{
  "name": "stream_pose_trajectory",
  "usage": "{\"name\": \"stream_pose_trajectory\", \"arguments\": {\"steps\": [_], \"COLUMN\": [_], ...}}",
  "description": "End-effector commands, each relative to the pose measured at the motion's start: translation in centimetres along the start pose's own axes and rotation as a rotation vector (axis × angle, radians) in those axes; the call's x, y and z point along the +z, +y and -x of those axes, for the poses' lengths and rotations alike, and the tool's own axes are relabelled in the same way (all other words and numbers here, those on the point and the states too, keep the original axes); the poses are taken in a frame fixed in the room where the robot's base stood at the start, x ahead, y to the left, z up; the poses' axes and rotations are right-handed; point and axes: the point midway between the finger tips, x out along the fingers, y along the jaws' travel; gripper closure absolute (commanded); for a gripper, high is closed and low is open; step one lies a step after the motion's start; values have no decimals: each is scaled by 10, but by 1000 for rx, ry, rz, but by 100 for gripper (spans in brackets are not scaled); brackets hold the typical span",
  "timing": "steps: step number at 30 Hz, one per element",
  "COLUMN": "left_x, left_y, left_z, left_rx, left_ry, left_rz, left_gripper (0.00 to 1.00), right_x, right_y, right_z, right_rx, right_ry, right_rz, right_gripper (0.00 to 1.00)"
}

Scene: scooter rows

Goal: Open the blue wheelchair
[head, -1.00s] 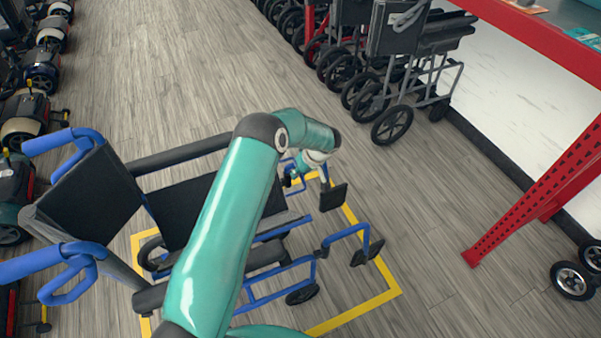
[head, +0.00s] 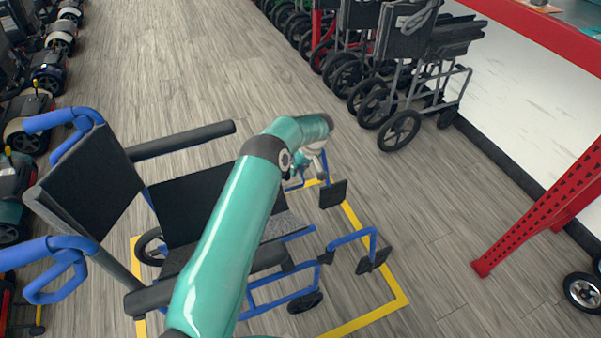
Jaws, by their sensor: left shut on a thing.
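The blue wheelchair (head: 82,183) stands at lower left in the head view, with a black backrest, blue push handles and blue front frame. Its black seat (head: 185,210) is spread between the two side frames, with the far armrest (head: 185,140) and near armrest (head: 150,300) well apart. My left arm crosses over the seat and hides part of it. My left gripper (head: 312,170) is at the front of the far side, by the blue frame above a footplate (head: 333,194). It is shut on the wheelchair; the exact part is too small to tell. My right gripper is not in view.
A yellow floor outline (head: 375,313) surrounds the wheelchair. Folded dark wheelchairs (head: 400,50) stand in a row at upper right. A red rack post (head: 535,220) stands at right. Scooters (head: 48,75) line the left edge. The aisle floor (head: 170,60) is clear.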

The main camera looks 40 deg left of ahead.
Motion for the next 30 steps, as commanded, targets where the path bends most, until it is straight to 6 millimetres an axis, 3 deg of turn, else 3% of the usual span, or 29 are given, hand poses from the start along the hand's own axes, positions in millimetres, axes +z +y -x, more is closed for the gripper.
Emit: {"name": "stream_pose_trajectory", "arguments": {"steps": [3,4,9,20,26,30], "left_x": [-1,-1,0,0,0,0], "left_y": [-3,-3,-2,0,0,0], "left_z": [0,0,0,4,29,57], "left_rx": [-7,-7,-5,-2,-1,1], "left_ry": [-1,-2,-1,0,1,2], "left_rz": [2,2,2,0,0,1], "left_gripper": [100,80,56,56,56,56], "right_x": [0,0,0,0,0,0], "right_y": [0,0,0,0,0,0], "right_z": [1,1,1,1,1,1], "right_rx": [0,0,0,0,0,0], "right_ry": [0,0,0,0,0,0], "right_rz": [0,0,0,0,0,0], "right_gripper": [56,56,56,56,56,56]}}
